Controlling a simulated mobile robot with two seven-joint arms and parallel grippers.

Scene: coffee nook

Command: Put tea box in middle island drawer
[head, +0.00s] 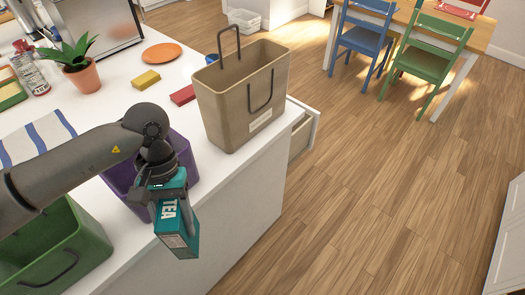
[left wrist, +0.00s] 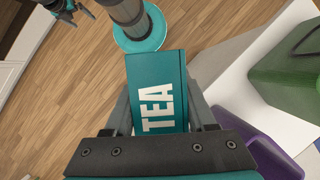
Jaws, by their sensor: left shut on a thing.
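The teal tea box (head: 177,228), lettered TEA, hangs tilted from my left gripper (head: 160,190) in the head view. It is just past the counter's front edge, in front of the purple bin. In the left wrist view the tea box (left wrist: 157,92) sits between the fingers of my left gripper (left wrist: 160,115), which is shut on it. An open drawer (head: 303,135) sticks out of the island on the right, below the tan bin. The tan bin hides part of it, and I cannot tell which drawer it is. In the left wrist view my right gripper (left wrist: 70,12) shows partly at the top left.
On the white island counter (head: 110,250) stand a tan handled bin (head: 225,110), a purple bin (head: 182,150) and a green bin (head: 70,240). A potted plant (head: 80,70), orange plate (head: 161,53) and yellow block (head: 146,79) lie farther back. The wooden floor (head: 390,190) on the right is clear.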

